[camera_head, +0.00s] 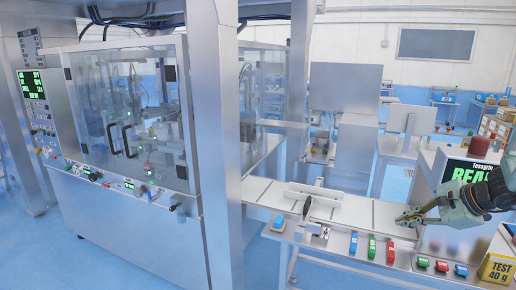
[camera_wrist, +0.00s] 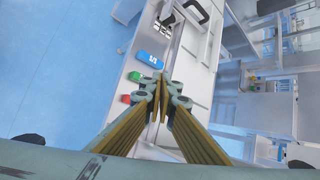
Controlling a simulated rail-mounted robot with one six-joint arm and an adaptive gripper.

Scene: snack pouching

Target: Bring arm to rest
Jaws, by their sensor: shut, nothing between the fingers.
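My gripper (camera_head: 402,219) hangs over the right part of the steel bench in the head view, reached in from the right edge by my arm. In the wrist view my gripper (camera_wrist: 160,84) has its fingers closed together at the middle of the picture, with nothing between them. The bench (camera_head: 260,190) runs below it. Whether the fingertips touch the bench top cannot be told.
Blue (camera_head: 353,243), green (camera_head: 371,247) and red (camera_head: 390,251) blocks stand along the bench's front edge. A yellow TEST 40 g box (camera_head: 497,269) is at lower right. A large glass-fronted machine (camera_head: 125,120) fills the left. Blue floor lies in front.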

